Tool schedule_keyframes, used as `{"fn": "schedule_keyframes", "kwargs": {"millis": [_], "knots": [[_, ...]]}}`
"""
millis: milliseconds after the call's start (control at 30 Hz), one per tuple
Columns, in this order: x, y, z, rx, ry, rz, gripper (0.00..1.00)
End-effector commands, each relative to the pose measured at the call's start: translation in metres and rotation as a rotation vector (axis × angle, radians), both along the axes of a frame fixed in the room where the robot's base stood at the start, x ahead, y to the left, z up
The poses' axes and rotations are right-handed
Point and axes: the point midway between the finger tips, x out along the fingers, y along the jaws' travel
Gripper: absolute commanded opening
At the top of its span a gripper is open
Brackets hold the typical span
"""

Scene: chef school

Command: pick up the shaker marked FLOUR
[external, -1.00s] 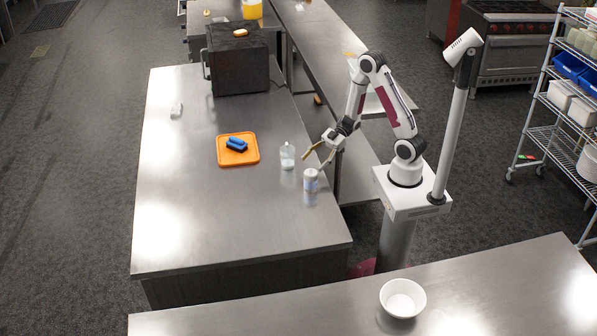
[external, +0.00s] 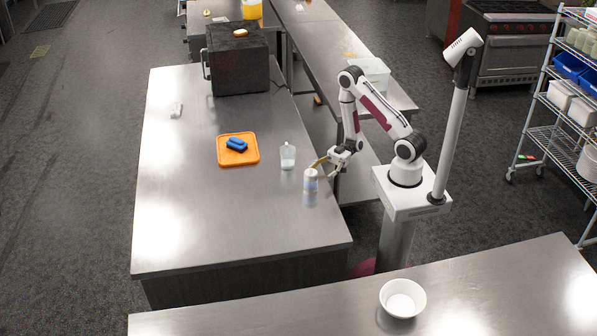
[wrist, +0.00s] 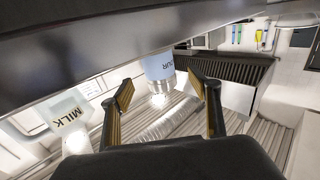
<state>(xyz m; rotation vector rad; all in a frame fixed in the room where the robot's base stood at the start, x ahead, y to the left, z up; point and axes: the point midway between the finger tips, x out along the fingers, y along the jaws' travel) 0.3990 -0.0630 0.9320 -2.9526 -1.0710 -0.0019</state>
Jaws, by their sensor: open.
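The shaker marked FLOUR (external: 310,184) stands upright on the steel table near its right edge. In the wrist view my open gripper (wrist: 160,90) has one finger on each side of the shaker's line, with visible gaps. I cannot tell how far the shaker reaches between the fingers.
A clear container marked MILK (wrist: 68,124) stands close by; it also shows in the external view (external: 287,157). An orange tray (external: 224,160) with blue items (external: 237,144) lies farther left. A dark box (external: 238,62) stands at the back. The table's front is clear.

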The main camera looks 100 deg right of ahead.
Motion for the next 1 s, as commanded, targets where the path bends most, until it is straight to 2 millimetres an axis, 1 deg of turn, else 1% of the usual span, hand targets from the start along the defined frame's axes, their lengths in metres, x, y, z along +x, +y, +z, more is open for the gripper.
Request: {"fn": "schedule_keyframes", "kwargs": {"millis": [267,700,1000], "knots": [[0.001,0.001,0.0,-0.001,0.001,0.0,0.62],[0.017,0.014,0.0,-0.001,0.001,0.001,0.62],[0.02,0.017,0.0,-0.001,0.001,0.0,0.62]]}}
